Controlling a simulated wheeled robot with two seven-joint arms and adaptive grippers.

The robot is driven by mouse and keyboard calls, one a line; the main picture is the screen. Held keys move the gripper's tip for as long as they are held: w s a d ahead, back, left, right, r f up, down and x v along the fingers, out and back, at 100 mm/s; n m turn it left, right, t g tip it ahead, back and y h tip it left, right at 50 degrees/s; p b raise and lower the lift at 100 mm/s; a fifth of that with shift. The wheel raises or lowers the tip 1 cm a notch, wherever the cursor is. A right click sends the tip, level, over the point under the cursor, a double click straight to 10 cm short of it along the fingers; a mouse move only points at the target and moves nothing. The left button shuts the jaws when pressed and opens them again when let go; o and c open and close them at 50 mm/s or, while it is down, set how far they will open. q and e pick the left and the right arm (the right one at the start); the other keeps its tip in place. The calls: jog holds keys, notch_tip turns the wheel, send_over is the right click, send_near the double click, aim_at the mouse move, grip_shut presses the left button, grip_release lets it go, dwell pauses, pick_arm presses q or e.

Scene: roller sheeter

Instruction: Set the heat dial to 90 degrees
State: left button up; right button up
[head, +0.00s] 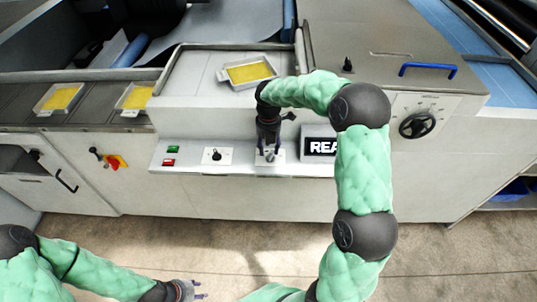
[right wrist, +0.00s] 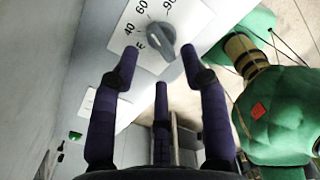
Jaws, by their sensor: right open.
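The heat dial (right wrist: 162,38) is a grey knob on a white plate marked 40, 60 and 90 in the right wrist view. Its exact pointer setting is hard to read. In the head view the dial (head: 270,156) sits on the front ledge, partly hidden by my right gripper (head: 269,147), which points down at it. In the right wrist view my right gripper (right wrist: 160,66) is open, its dark fingers spread below the knob and not closed on it. My left gripper (head: 200,290) is low at the bottom of the head view, empty, with fingers apart.
Left of the dial are a small black switch (head: 216,155) and green and red buttons (head: 170,155). A display (head: 320,146) stands to the right, partly behind my right arm. Trays of yellow sheets (head: 249,72) lie above.

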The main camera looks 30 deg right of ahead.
aim_at(269, 155)
jog(key=shift+f+b, duration=0.3)
jog(key=shift+f, duration=1.5)
grip_shut()
